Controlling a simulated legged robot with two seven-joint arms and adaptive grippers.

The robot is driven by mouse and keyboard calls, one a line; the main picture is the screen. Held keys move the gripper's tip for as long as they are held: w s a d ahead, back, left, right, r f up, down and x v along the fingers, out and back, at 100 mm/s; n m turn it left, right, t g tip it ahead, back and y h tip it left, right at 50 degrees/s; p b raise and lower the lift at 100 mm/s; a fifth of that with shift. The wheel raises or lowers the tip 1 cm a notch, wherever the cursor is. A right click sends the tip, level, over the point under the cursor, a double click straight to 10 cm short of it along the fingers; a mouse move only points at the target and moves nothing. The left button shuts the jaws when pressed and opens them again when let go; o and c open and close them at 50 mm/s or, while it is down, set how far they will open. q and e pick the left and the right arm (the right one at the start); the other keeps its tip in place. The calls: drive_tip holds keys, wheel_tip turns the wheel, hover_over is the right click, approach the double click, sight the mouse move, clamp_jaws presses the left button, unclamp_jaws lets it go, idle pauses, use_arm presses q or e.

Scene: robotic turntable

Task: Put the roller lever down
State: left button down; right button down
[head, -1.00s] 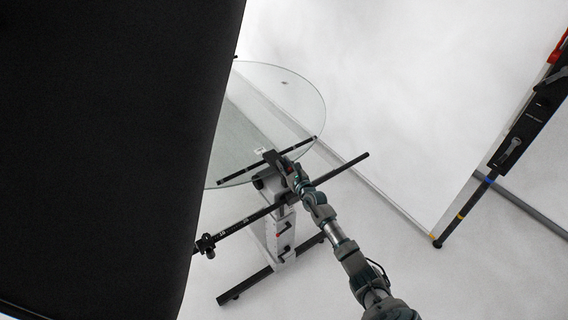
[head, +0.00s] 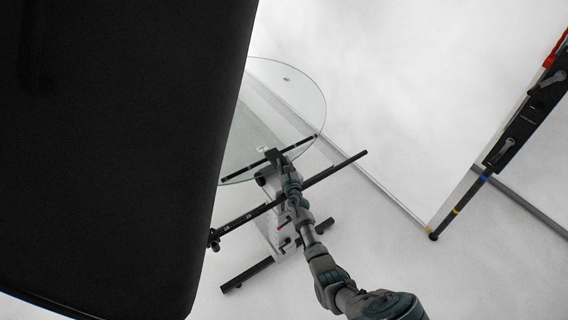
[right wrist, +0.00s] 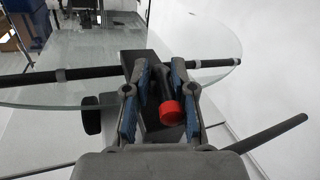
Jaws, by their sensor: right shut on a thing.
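The roller lever (right wrist: 171,111) is a dark rod with a red end. In the right wrist view it lies between the two blue-padded fingers of my right gripper (right wrist: 160,72), which is shut on it. In the head view my right gripper (head: 280,165) is at the near edge of the round glass turntable (head: 292,90), above its stand. The lever cannot be made out there. My left gripper is not in view.
A black bar (head: 335,168) crosses the turntable stand. A large dark panel (head: 115,150) fills the left of the head view. A black pole with clamps (head: 515,130) stands at the right, beside a white backdrop (head: 400,80). Pale floor is clear at the lower right.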

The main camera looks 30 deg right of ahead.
drive_tip(key=shift+s+f, duration=0.1)
drive_tip(key=shift+f, duration=0.25)
idle(0.5)
drive_tip(key=c, duration=1.3)
unclamp_jaws()
drive_tip(key=shift+o, duration=0.5)
drive_tip(key=shift+r, duration=0.1)
drive_tip(key=v, duration=1.1)
drive_tip(key=shift+s, duration=0.3)
drive_tip(key=shift+a, duration=0.15)
